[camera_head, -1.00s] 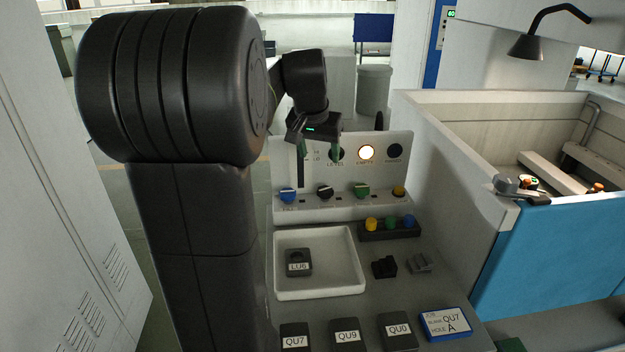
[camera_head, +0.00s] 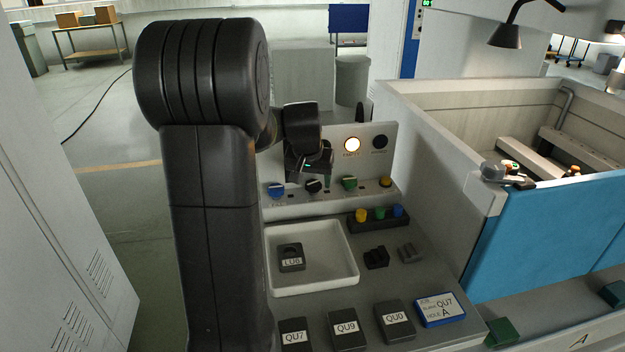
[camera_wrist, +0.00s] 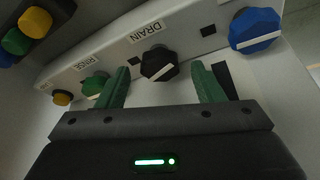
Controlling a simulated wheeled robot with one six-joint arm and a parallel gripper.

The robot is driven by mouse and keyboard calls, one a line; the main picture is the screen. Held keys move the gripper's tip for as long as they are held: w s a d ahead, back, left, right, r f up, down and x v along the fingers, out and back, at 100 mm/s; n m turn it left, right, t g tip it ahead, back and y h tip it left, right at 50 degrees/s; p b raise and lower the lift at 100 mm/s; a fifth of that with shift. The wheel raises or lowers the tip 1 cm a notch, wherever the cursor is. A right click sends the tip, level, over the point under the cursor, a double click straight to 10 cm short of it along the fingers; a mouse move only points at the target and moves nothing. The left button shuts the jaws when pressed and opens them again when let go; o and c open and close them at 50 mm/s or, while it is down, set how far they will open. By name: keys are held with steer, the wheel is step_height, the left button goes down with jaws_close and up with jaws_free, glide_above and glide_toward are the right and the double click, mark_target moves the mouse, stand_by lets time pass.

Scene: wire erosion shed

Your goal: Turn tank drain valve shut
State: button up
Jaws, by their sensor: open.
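The drain valve is the black knob (camera_wrist: 158,65) beside the DRAIN label (camera_wrist: 147,33) on the white panel. It carries a white pointer line and also shows in the head view (camera_head: 313,187), second from the left in the knob row. My gripper (camera_wrist: 160,75) is open, with one green finger on each side of the black knob in the wrist view. I cannot tell whether the fingers touch it. In the head view my gripper (camera_head: 309,177) is at the panel, just over the black knob, hiding part of the panel.
A blue knob (camera_wrist: 255,30) and a green knob (camera_wrist: 93,84) flank it; a yellow knob (camera_head: 385,181) is farther right. A lit lamp (camera_head: 352,144) is above. A white tray (camera_head: 352,262), loose blocks and the blue-fronted tank (camera_head: 560,235) are nearby.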

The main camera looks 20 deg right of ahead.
steer(key=shift+w+d+f, duration=0.1)
steer(key=shift+w+f, duration=0.05)
steer(key=shift+f, duration=0.25)
steer(key=shift+c, duration=0.2)
steer(key=c, duration=0.9)
steer(key=shift+w+f+m+g+h+b, duration=0.15)
steer(key=shift+m+g+h+b, duration=0.25)
steer(key=shift+m+b, duration=0.7)
steer(key=shift+m+h, duration=0.3)
steer(key=shift+m, duration=0.8)
steer(key=o, duration=0.9)
steer(key=shift+o, duration=0.2)
steer(key=shift+r, duration=0.2)
